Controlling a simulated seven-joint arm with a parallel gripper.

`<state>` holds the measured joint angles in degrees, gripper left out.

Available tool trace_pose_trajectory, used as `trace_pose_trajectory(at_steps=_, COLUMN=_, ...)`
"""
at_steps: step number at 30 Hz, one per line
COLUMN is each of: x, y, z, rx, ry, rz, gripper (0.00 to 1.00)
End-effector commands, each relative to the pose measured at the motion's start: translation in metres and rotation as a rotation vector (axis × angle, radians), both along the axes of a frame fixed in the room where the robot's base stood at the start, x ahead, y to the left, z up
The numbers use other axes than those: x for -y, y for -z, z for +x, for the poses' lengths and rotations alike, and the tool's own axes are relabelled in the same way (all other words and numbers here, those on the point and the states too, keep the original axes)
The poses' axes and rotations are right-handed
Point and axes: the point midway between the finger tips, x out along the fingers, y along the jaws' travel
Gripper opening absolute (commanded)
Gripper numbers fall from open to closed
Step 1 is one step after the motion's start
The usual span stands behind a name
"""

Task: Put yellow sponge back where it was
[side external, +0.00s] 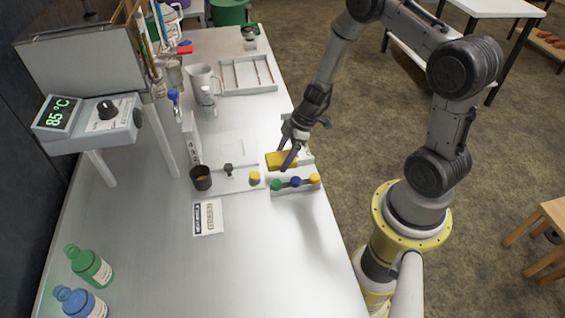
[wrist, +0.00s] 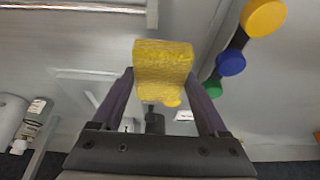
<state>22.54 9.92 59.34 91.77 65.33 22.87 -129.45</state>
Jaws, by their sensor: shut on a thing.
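The yellow sponge (side external: 280,160) is a small yellow block held in my gripper (side external: 289,158) above the table, near its right edge. In the wrist view the sponge (wrist: 163,68) sits between the two fingers of my gripper (wrist: 163,85), which are shut on it. In the side view it hangs just behind a rack with green, blue and yellow round tops (side external: 295,182). How high it is above the table is hard to tell.
A yellow-topped piece (side external: 255,178) and a dark cup (side external: 201,177) stand to the left. A printed card (side external: 208,217) lies in front. A divided tray (side external: 248,75) and a pitcher (side external: 204,80) are farther back.

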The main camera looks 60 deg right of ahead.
Motion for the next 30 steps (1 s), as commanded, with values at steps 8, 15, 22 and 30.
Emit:
trace_pose_trajectory(at_steps=8, x=0.001, y=0.033, z=0.004, rx=-0.002, ry=0.000, rz=0.001, gripper=0.32)
trace_pose_trajectory(at_steps=15, x=0.001, y=0.036, z=0.004, rx=0.000, ry=0.000, rz=0.000, gripper=0.32)
trace_pose_trajectory(at_steps=22, x=0.001, y=0.039, z=0.004, rx=0.000, ry=0.000, rz=0.000, gripper=0.32)
trace_pose_trajectory(at_steps=30, x=0.001, y=0.039, z=0.004, rx=0.000, ry=0.000, rz=0.000, gripper=1.00)
